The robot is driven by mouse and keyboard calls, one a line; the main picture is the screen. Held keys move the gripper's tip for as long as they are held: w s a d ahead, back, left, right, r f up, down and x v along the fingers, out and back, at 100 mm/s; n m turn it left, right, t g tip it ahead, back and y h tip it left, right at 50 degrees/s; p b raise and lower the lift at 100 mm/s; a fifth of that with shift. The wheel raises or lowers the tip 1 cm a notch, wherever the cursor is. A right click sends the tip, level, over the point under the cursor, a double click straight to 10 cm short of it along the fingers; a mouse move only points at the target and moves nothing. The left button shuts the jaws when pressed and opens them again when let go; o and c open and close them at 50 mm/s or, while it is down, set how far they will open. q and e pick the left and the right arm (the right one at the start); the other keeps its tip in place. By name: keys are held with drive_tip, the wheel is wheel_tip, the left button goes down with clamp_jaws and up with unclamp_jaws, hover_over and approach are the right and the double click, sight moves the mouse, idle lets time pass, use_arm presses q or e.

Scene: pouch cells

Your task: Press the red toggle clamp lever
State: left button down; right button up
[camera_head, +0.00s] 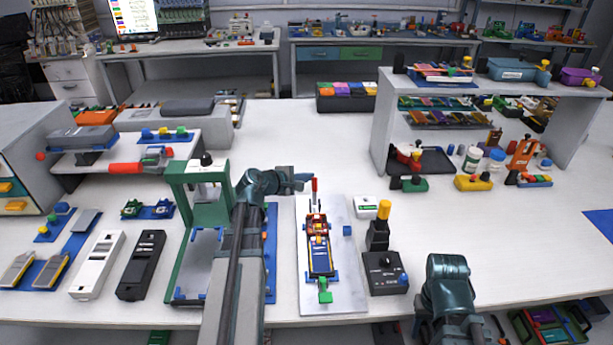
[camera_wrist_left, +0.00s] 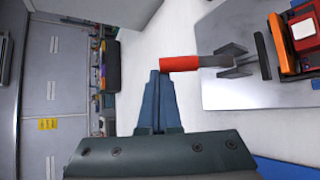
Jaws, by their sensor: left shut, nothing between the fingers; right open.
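A green press frame (camera_head: 180,230) stands left of the plate, near my left arm. A black box (camera_head: 385,270) with a yellow-topped part (camera_head: 380,230) stands to the right of the plate. A white shelf (camera_head: 385,130) stands further right.

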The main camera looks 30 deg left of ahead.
sight(314, 180)
use_arm(q)
drive_tip(key=shift+s+d+r+p, duration=0.25)
drive_tip(key=shift+s+d, duration=0.1)
drive_tip(key=shift+s, duration=0.2)
drive_tip(key=shift+s+d+r+p, duration=0.15)
drive_tip(key=shift+s+d+r, duration=0.15)
drive_tip(key=shift+s, duration=0.25)
drive_tip(key=shift+d, duration=0.1)
use_arm(e)
drive_tip(key=shift+s+d+r, duration=0.1)
drive_tip(key=shift+r, duration=0.4)
use_arm(q)
drive_tip(key=shift+s+d+f, duration=0.1)
drive_tip(key=shift+s+d, duration=0.05)
drive_tip(key=shift+s, duration=0.05)
drive_tip(key=shift+s, duration=0.1)
